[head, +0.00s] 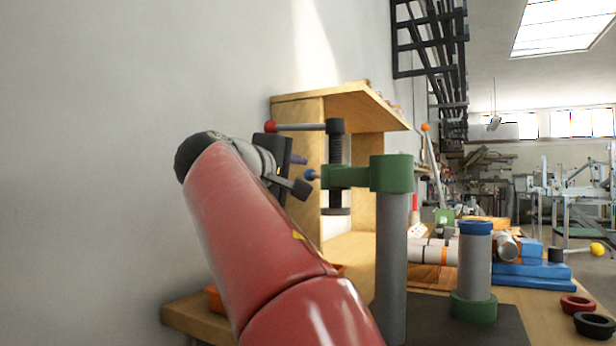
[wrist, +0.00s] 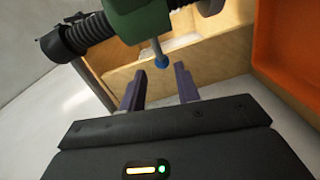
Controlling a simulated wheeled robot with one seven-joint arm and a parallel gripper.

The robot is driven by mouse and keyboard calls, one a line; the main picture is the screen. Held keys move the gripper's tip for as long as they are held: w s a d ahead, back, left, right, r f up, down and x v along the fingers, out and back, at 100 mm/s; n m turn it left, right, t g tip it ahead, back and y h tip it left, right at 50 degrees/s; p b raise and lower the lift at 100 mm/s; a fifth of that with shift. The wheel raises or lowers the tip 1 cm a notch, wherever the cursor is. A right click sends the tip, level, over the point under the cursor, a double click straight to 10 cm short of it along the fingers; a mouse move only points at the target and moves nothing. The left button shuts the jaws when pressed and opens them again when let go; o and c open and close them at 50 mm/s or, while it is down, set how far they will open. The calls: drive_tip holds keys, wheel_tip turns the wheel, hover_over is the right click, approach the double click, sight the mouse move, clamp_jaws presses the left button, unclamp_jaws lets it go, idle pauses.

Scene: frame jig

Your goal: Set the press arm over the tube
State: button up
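The press arm (head: 391,172) is green and sits on top of a grey post (head: 391,260). It points left and carries a black threaded screw (head: 337,160) with a red-ended bar. A blue ball knob (head: 311,175) on a thin rod sticks out of the arm's left end. The tube (head: 475,262) is grey with a blue top and stands upright in a green base, to the right of the post. My gripper (head: 302,172) is open at the knob. In the wrist view the knob (wrist: 161,62) is just beyond the fingertips (wrist: 158,78), between their lines.
A wooden shelf (head: 367,104) stands behind the screw, close to the wall. An orange bin (wrist: 292,45) shows at the right in the wrist view. Striped cylinders (head: 432,251), blue blocks (head: 520,272) and dark rings (head: 594,325) lie to the right on the bench.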

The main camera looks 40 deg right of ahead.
sight(314, 175)
drive_tip(key=p+x, duration=0.1)
drive_tip(key=x, duration=0.5)
drive_tip(key=shift+d, duration=0.2)
clamp_jaws()
